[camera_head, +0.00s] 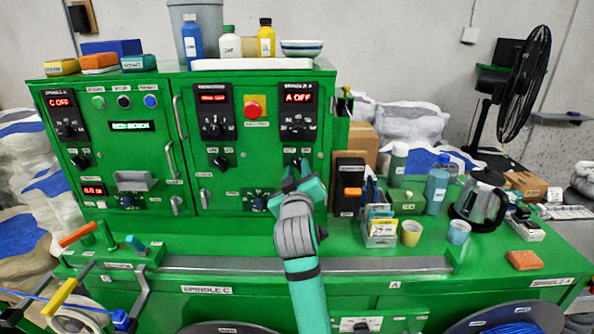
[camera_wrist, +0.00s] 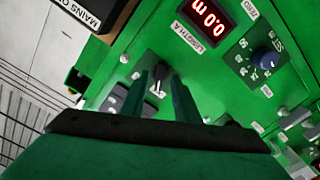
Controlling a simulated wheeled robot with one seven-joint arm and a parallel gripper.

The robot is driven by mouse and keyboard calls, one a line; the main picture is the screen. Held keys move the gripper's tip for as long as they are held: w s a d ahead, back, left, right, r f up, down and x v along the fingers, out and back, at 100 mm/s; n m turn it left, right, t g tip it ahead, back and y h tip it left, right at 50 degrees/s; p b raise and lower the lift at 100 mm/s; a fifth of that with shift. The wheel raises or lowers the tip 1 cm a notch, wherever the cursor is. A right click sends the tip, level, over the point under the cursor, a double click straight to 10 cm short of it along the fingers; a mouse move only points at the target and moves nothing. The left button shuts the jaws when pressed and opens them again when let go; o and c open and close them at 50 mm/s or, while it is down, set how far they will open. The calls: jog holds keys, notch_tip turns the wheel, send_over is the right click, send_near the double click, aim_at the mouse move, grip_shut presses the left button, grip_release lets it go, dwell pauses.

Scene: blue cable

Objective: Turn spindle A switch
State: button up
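The spindle A panel (camera_head: 298,115) is at the right of the green cabinet, and its red display reads "A OFF". My gripper (camera_head: 298,170) is in front of the cabinet just below this panel and hides what lies behind it. In the wrist view, a small black switch knob with a white pointer (camera_wrist: 158,78) shows between the two green fingers of my gripper (camera_wrist: 162,82). The fingers are apart, one on each side of the knob. I cannot tell whether they touch it. The knob's label is not readable.
In the wrist view, a red "LENGTH A" display (camera_wrist: 208,18) and a blue dial (camera_wrist: 262,57) are close to the knob. A black mains box (camera_head: 349,185) stands right of my gripper. Cups, bottles and a kettle (camera_head: 478,203) crowd the bench at right.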

jog(key=s, duration=1)
jog(key=shift+s, duration=0.25)
